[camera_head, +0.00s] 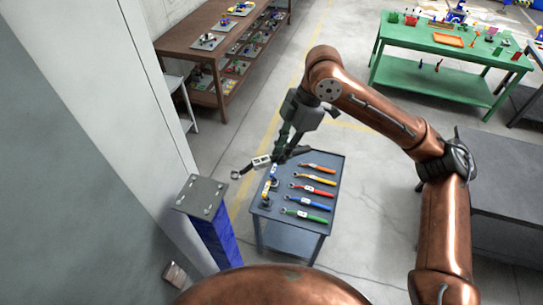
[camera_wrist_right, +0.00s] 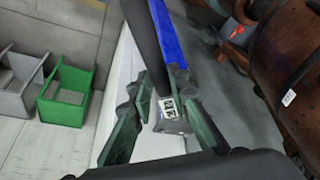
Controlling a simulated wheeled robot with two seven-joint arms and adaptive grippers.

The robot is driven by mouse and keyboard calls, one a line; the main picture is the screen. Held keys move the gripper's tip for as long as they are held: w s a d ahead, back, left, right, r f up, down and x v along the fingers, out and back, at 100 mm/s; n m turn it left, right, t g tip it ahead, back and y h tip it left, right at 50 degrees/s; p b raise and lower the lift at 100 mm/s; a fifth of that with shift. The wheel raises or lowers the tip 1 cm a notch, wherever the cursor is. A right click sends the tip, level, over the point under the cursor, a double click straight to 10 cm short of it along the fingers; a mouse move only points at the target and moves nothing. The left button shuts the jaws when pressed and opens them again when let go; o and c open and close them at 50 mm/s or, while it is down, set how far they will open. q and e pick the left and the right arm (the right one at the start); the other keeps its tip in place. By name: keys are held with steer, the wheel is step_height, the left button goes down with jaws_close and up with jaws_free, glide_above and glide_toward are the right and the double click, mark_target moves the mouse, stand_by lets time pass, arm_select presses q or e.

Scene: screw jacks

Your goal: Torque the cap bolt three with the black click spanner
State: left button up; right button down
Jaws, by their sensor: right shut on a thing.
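My right gripper (camera_head: 279,153) is shut on the black click spanner (camera_head: 249,168), which has a white label and a ring end pointing left. It holds the spanner above the far left corner of the tool cart. In the right wrist view the fingers (camera_wrist_right: 172,120) close around the dark spanner (camera_wrist_right: 146,35) near its label. A blue screw jack post (camera_head: 215,240) with a grey top plate (camera_head: 203,195) stands left of the cart. Small bolts show near the plate's corners; which is number three cannot be read. The ring end is apart from the plate. My left gripper is out of view.
The grey cart (camera_head: 262,222) carries a row of orange, yellow, red, blue and green spanners (camera_head: 312,190), with small parts at its left. A grey cabinet wall (camera_head: 95,140) stands close left of the post. A green bench (camera_head: 450,48) and brown shelf (camera_head: 190,40) stand behind.

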steer(key=shift+w+d+r, duration=0.1)
steer(key=shift+d, duration=0.15)
steer(key=shift+a, duration=0.1)
